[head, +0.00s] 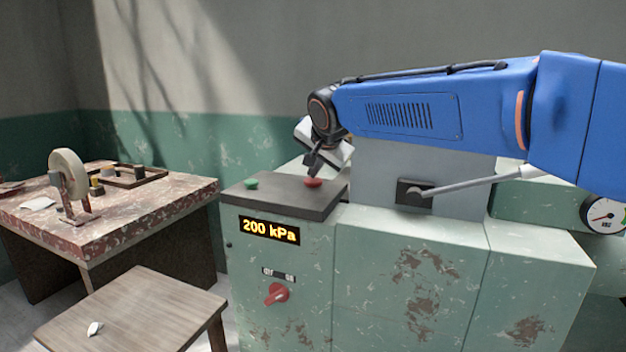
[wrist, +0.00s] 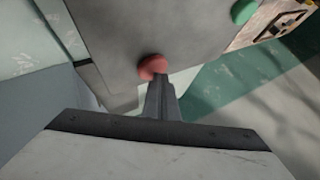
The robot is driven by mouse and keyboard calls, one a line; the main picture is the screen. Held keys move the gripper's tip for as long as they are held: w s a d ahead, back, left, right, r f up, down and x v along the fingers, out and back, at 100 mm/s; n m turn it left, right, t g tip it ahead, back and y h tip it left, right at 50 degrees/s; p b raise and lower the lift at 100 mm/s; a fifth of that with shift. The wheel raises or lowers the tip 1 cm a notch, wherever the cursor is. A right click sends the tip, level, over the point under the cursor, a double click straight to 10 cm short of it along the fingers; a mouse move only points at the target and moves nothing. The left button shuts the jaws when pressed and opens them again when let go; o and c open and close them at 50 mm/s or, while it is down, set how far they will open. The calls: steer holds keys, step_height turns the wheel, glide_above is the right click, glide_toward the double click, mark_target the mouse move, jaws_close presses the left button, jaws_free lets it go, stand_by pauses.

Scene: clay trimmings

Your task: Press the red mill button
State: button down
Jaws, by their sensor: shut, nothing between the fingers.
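The red mill button (head: 313,182) sits on the dark top panel (head: 285,199) of the pale green machine. My gripper (head: 311,172) is shut and empty, pointing down with its tips right at the red button. In the wrist view the closed fingers (wrist: 156,82) reach the near edge of the red button (wrist: 152,67) and hide part of it. I cannot tell whether they touch it or whether the button is pushed down. A green button (head: 251,184) is on the same panel to the left, and it also shows in the wrist view (wrist: 243,11).
A lit display (head: 269,230) reads 200 kPa, above a red rotary switch (head: 276,294). A grey lever (head: 470,186) is right of the panel, with a round gauge (head: 605,215) at far right. A worktable (head: 150,212) and a wooden stool (head: 130,312) stand left.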

mark_target(314, 182)
steer(key=shift+r, duration=0.8)
steer(key=shift+r, duration=0.1)
steer(key=shift+r, duration=2.4)
steer(key=shift+s, duration=0.1)
